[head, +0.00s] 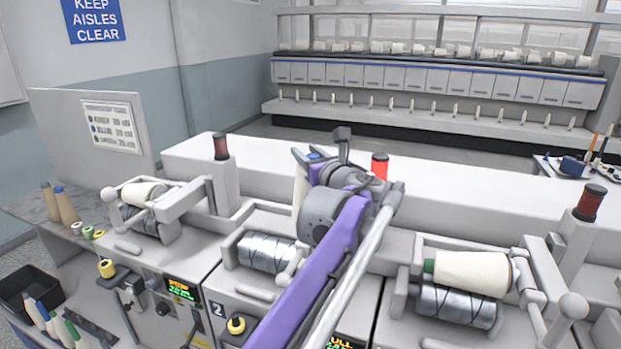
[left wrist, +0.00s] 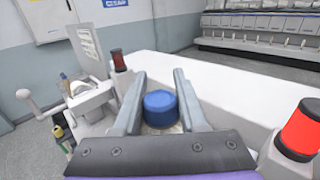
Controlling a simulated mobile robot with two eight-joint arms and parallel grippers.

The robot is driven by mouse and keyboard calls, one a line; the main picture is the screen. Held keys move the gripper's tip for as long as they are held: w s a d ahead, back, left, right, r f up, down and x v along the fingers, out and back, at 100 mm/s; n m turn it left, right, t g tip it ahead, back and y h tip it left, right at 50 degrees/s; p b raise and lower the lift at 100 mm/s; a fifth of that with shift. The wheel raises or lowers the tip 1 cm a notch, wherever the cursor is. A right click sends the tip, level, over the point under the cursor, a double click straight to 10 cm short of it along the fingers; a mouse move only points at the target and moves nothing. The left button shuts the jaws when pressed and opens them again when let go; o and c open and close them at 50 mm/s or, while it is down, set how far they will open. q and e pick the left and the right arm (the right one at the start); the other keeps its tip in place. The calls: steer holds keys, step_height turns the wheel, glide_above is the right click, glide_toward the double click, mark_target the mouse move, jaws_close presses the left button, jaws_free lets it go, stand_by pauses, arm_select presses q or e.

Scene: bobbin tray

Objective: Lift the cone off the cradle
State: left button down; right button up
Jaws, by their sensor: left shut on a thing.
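The cone is mostly hidden by my left gripper (head: 314,160). A strip of its cream side (head: 299,190) shows in the head view, and its blue end (left wrist: 160,108) sits between the two grey fingers in the left wrist view. My left gripper is shut on the cone and holds it above and behind the middle station's grooved drum (head: 265,252). The drum is bare. The cradle's pale arm (head: 290,270) shows beside the drum, partly covered by my purple left arm. My right gripper is not in view.
Wound cones sit in the left station (head: 143,192) and the right station (head: 472,272). A red lamp (head: 379,165) stands close to the right of my gripper; a dark-topped post (head: 221,148) stands left. The white ledge (head: 450,198) behind is mostly clear.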

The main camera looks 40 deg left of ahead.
arm_select(q)
step_height(320, 180, up, 12)
steer(key=p, duration=0.3)
steer(key=shift+r, duration=0.2)
stand_by(0.3)
